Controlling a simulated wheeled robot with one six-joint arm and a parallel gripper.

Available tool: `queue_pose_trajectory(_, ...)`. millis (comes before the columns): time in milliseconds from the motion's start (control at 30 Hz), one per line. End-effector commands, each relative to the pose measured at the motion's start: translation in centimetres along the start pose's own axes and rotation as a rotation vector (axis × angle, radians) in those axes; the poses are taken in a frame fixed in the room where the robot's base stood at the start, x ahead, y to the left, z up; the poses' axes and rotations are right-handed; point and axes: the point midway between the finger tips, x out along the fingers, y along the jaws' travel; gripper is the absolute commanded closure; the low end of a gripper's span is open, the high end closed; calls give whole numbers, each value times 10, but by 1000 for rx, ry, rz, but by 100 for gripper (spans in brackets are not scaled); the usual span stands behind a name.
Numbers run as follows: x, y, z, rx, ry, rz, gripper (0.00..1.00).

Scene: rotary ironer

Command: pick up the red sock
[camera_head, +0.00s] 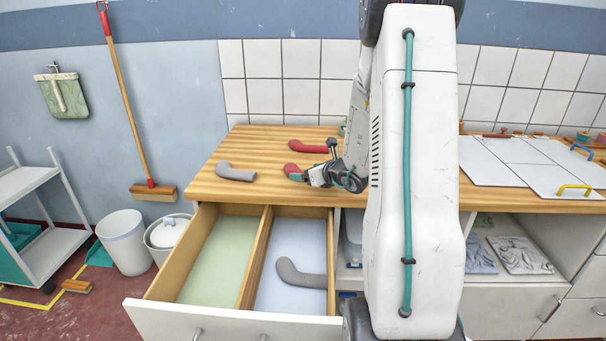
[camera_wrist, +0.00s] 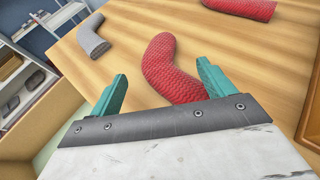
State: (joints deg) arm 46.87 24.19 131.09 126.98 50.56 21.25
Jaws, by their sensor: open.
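Two red socks lie on the wooden counter. The nearer red sock (camera_wrist: 172,70) lies between the two teal fingers of my gripper (camera_wrist: 162,88) in the wrist view. The fingers are apart, with wood showing between the sock and the left finger; the right finger is close to the sock. In the head view this sock (camera_head: 291,170) shows only in part beside my gripper (camera_head: 300,179). The other red sock (camera_head: 311,147) lies farther back and also shows at the top of the wrist view (camera_wrist: 245,7). My gripper is open and holds nothing.
A grey sock (camera_head: 236,172) lies on the counter to the left. Below, an open drawer has a green-floored compartment (camera_head: 217,262) and a blue-floored one (camera_head: 303,248) with another grey sock (camera_head: 300,278). White panels (camera_head: 535,160) cover the counter's right part.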

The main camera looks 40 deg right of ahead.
Motion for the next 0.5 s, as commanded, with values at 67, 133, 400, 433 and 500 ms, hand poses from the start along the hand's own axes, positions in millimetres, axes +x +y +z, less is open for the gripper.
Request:
queue_pose_trajectory(67, 12, 1, -1, -1, 2, 4, 19)
queue_pose_trajectory(133, 23, 1, -1, -1, 1, 3, 19)
queue_pose_trajectory(400, 42, -2, 0, 0, 0, -1, 19)
queue_pose_trajectory(433, 42, -2, 0, 0, 0, -1, 19)
queue_pose_trajectory(500, 42, -2, 0, 0, 0, -1, 19)
